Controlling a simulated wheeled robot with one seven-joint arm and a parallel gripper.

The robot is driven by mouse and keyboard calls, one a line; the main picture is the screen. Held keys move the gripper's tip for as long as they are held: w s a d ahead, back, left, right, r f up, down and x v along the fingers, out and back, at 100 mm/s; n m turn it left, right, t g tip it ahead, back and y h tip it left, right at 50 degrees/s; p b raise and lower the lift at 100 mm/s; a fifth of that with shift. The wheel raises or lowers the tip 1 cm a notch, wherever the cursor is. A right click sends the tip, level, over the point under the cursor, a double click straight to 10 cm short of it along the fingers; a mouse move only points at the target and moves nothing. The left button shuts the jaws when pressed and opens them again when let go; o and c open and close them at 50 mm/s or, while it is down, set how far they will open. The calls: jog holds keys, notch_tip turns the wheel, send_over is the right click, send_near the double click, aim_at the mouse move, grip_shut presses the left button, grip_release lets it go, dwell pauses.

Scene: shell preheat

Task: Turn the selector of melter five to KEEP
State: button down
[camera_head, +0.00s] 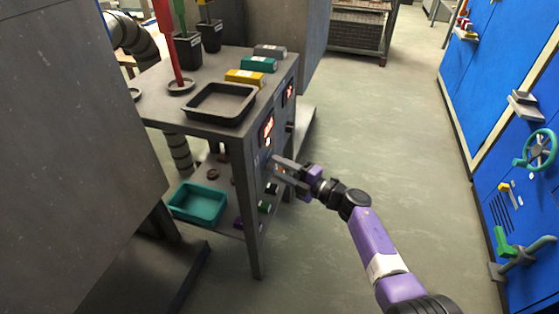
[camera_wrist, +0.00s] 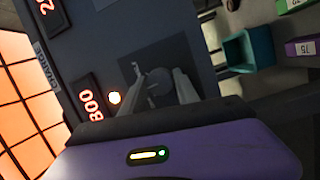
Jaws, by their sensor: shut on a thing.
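The selector is a small grey knob (camera_wrist: 160,81) on a dark square plate (camera_wrist: 134,66) in the wrist view. My gripper (camera_wrist: 160,89) is shut on it, one finger on each side. In the head view my gripper (camera_head: 279,166) reaches from the right to the front panel of the grey bench (camera_head: 243,149); the knob is hidden there. I cannot read a KEEP mark or a melter number.
A black tray (camera_head: 219,103) and several coloured blocks stand on the bench top. Blue cabinets (camera_head: 466,90) stand at the right. The floor between is clear.

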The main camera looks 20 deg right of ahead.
jog(key=shift+m, duration=0.3)
jog(key=c, duration=0.9)
grip_release()
jog(key=shift+d+p, duration=0.1)
jog(key=shift+p, duration=0.2)
jog(key=p+v, duration=0.2)
jog(key=v, duration=0.5)
jog(key=shift+s+p, duration=0.3)
jog(key=shift+d, duration=0.2)
